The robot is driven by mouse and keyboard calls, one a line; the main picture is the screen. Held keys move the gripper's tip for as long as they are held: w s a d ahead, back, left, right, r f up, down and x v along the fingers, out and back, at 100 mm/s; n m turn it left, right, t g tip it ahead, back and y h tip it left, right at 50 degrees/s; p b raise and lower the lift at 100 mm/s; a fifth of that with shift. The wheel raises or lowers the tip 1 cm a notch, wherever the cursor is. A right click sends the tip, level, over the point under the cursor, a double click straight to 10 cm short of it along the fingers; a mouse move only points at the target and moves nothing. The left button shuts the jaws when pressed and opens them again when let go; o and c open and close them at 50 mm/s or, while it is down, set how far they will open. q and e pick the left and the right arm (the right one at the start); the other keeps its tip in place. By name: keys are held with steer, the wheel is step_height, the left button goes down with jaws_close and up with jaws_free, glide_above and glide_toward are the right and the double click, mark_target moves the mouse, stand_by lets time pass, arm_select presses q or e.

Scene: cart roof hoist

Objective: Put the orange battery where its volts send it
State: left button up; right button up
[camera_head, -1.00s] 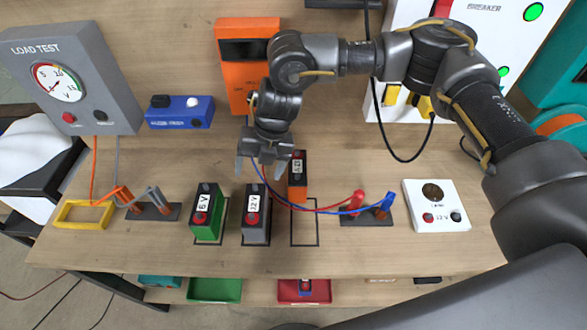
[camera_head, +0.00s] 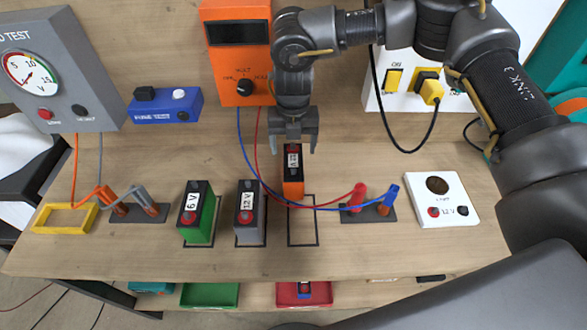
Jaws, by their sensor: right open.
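The orange battery (camera_head: 293,180) stands upright on the bench, just behind an empty outlined rectangle (camera_head: 302,229). Its label is too small to read surely. My right gripper (camera_head: 294,146) is open, over and behind the battery's top, its fingers pointing down; I cannot tell whether they touch it. A green battery (camera_head: 202,219) marked 6 V and a grey battery (camera_head: 247,218) marked 12 V stand in outlines to the left. An orange voltmeter (camera_head: 237,50) hangs behind, with red and blue leads. A load tester (camera_head: 51,75) stands at the left. My left gripper is not in view.
Red and blue probes rest in a holder (camera_head: 368,213), their leads crossing in front of the orange battery. A white 12 V box (camera_head: 442,199) sits at right, a yellow frame (camera_head: 66,217) at left. Green (camera_head: 210,295) and red (camera_head: 313,297) trays lie below.

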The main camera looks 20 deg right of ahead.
mark_target(293, 160)
steer(key=shift+f, duration=0.5)
steer(key=shift+f+p, duration=0.2)
steer(key=shift+p, duration=0.25)
step_height(293, 160, down, 4)
steer(key=shift+r+p, duration=0.15)
steer(key=shift+p, duration=0.9)
steer(key=shift+f, duration=0.6)
steer(key=c, duration=1.6)
steer(key=shift+r, duration=0.15)
jaws_close()
